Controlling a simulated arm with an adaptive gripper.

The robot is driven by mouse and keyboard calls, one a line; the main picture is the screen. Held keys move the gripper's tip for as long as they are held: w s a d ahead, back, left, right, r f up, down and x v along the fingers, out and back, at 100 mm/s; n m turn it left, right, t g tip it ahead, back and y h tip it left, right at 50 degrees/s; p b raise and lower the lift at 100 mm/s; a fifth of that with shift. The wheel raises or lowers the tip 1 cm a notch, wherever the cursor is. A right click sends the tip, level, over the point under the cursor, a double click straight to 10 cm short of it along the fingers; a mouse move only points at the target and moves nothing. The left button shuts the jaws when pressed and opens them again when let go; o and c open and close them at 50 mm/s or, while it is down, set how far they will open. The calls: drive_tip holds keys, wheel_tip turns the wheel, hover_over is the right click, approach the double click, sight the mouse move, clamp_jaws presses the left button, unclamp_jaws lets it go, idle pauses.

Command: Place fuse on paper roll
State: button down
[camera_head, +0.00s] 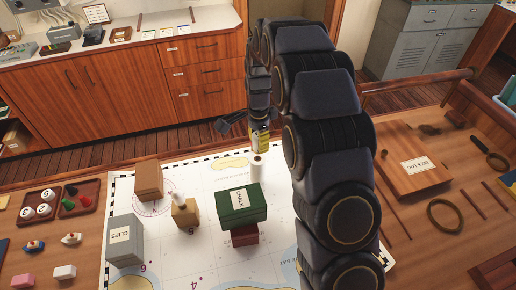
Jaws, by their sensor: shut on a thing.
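The fuse (260,141), a small yellow piece with dark and pale markings, is upright in my gripper (257,128). My gripper is shut on it, at the far edge of the white chart; the arm and gripper body hide part of the grip. The paper roll (257,167), a white upright cylinder, stands on the chart directly below the fuse in the picture. The fuse's lower end appears at or just above the roll's top; I cannot tell whether they touch.
A green box (240,203) on a dark red box (244,236) stands just in front of the roll. A tan box (185,211), a brown box (148,180) and a grey box (124,240) are to the left. My arm hides the chart's right side.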

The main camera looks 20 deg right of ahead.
drive_tip(key=shift+w+f, duration=0.4)
drive_tip(key=shift+f, duration=1.6)
drive_tip(key=shift+f, duration=0.1)
drive_tip(key=c, duration=0.8)
unclamp_jaws()
